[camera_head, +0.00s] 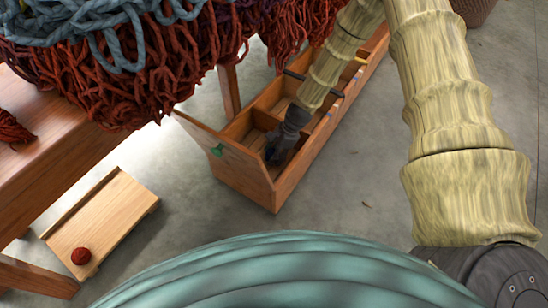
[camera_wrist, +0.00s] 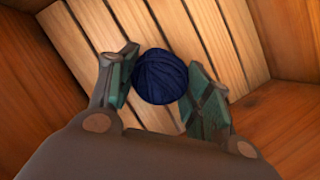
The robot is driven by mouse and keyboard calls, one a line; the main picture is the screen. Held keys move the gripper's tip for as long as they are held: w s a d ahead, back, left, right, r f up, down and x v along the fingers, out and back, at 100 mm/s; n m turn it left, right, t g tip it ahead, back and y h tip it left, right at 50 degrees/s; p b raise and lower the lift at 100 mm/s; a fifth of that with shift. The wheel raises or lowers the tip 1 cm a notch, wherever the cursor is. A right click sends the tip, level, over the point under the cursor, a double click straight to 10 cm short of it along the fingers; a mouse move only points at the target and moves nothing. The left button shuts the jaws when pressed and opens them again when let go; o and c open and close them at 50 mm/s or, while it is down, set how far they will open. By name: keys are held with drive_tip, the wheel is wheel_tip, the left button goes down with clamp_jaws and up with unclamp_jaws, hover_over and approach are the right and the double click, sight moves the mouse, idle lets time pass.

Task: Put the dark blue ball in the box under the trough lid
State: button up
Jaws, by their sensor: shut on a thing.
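The dark blue ball (camera_wrist: 160,80) of wool shows between the two fingers of my gripper (camera_wrist: 163,62) in the wrist view. The fingers are shut on it, one on each side. Below it is a pale slatted floor between brown wooden walls. In the head view my gripper (camera_head: 276,152) reaches down into the near compartment of a long wooden trough (camera_head: 240,174). The ball cannot be made out there. A slanted wooden panel with a green mark (camera_head: 217,151) stands at the trough's near left side; I cannot tell whether it is the lid.
Dividers and dark bars cross the trough farther back. A table (camera_head: 75,155) with red and grey-blue wool hanging over it (camera_head: 150,75) stands at the left. The floor right of the trough is clear.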

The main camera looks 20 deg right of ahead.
drive_tip(key=shift+f, duration=0.55)
drive_tip(key=shift+r, duration=0.15)
drive_tip(key=o, duration=1)
drive_tip(key=p+v, duration=0.5)
drive_tip(key=v, duration=0.7)
drive_tip(key=shift+p, duration=0.4)
